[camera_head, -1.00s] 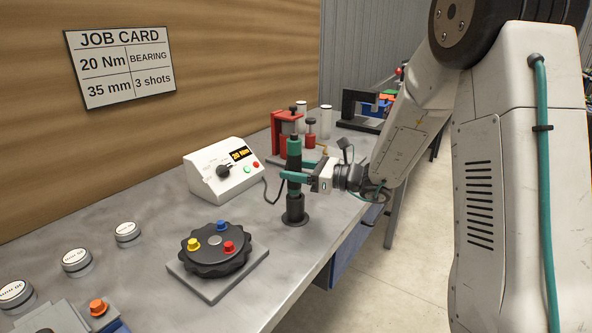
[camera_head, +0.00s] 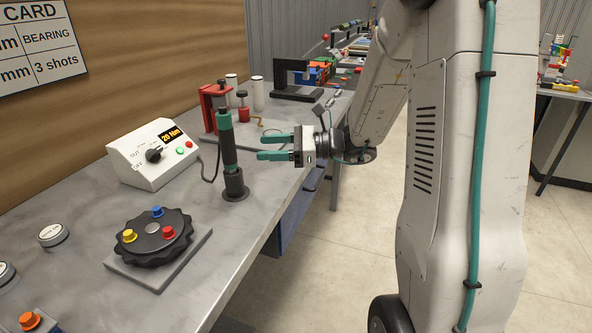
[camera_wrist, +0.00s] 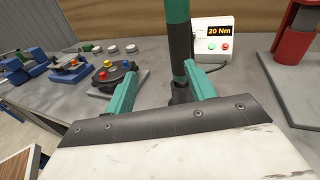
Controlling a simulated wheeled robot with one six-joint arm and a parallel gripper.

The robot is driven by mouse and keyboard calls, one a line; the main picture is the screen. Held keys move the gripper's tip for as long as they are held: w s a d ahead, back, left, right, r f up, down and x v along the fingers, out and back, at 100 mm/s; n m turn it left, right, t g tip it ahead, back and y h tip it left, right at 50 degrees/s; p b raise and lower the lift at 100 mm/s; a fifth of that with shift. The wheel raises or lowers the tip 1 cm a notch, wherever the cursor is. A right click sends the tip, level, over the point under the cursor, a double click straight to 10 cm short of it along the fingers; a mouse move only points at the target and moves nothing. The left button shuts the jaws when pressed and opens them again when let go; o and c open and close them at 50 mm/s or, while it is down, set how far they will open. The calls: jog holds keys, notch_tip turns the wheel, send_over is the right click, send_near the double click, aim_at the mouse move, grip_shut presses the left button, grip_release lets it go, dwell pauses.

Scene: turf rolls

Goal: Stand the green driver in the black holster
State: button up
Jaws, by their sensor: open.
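The green driver (camera_head: 228,140), with a black grip section, stands in the black holster (camera_head: 235,186) on the bench, tilted slightly in the head view. Its lower end is hidden inside the holster. My gripper (camera_head: 262,145) is open and empty, to the right of the driver and apart from it, with its fingers pointing at it. In the wrist view the driver (camera_wrist: 178,40) rises beyond the two green fingers (camera_wrist: 162,92), and the holster (camera_wrist: 181,94) shows between them.
A white controller (camera_head: 155,153) reading 20 Nm stands behind left. A black dial with coloured buttons (camera_head: 152,238) lies in front left. A red press (camera_head: 213,105) stands behind the driver. Open floor (camera_head: 340,250) lies to the right of the bench.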

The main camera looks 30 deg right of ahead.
jog(key=s+a+r+n+g+h, duration=0.3)
jog(key=s+a+n+g, duration=0.75)
jog(key=s, duration=0.45)
jog(key=s+d+n+t+h, duration=0.1)
jog(key=s+d+n+h, duration=0.2)
jog(key=s+n+h, duration=0.2)
jog(key=s+d+n+t+h, duration=0.1)
jog(key=s+d+n+h, duration=0.2)
jog(key=s+n+h, duration=0.3)
jog(key=s+n, duration=0.2)
jog(key=s, duration=0.1)
jog(key=shift+d, duration=0.25)
jog(key=shift+n, duration=0.25)
